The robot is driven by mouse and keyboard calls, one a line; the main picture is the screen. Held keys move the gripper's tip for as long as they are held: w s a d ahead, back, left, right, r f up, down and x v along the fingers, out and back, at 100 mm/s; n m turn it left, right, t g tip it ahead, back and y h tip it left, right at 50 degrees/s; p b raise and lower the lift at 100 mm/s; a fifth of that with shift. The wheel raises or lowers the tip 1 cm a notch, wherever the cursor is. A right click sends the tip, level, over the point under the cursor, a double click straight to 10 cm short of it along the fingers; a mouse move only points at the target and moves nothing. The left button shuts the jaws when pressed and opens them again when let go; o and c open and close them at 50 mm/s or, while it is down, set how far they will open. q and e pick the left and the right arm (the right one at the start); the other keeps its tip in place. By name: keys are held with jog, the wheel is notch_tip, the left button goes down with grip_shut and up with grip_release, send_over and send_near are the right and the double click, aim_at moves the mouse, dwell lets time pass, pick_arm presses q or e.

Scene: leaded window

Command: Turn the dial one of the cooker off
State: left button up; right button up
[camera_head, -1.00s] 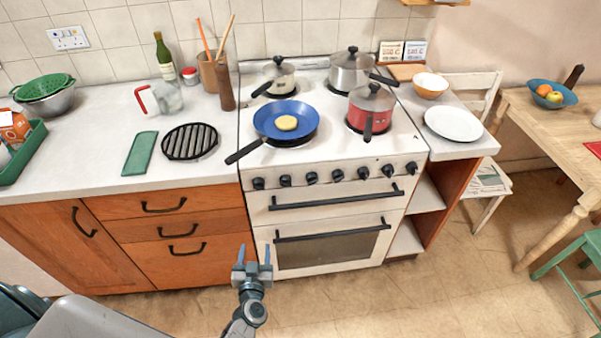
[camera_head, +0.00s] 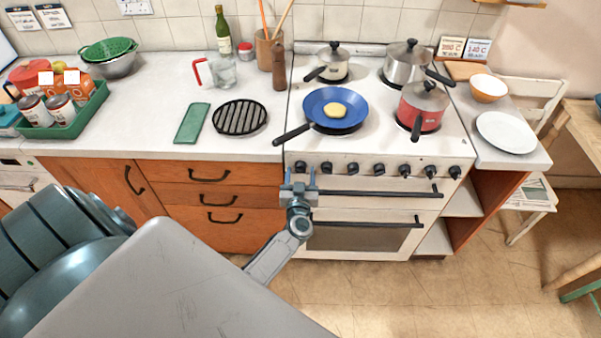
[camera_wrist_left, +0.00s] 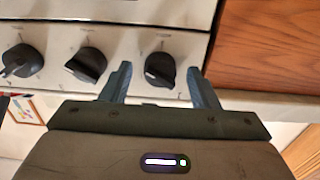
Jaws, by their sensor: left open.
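The cooker (camera_head: 370,240) is white, with a row of several black dials along its front. The leftmost dial (camera_head: 300,167) is next to the wooden cabinet side; in the left wrist view this dial (camera_wrist_left: 160,69) lies between the fingers, with a white mark on its face. My left gripper (camera_head: 299,182) is open in front of it, its fingers on either side in the wrist view. I cannot tell whether they touch it. The neighbouring dial (camera_wrist_left: 87,65) is outside the fingers. My right gripper is not in view.
A blue pan (camera_head: 350,100) with its handle (camera_head: 292,135) reaching over the hob's front left edge is above the dials. A red pot (camera_head: 428,118) stands on the hob's right. The black oven handle (camera_head: 380,193) runs below the dials. The floor in front is clear.

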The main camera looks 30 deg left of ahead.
pick_arm(q)
jog(key=shift+w+a, duration=0.15)
jog(key=shift+w, duration=0.05)
jog(key=c, duration=1)
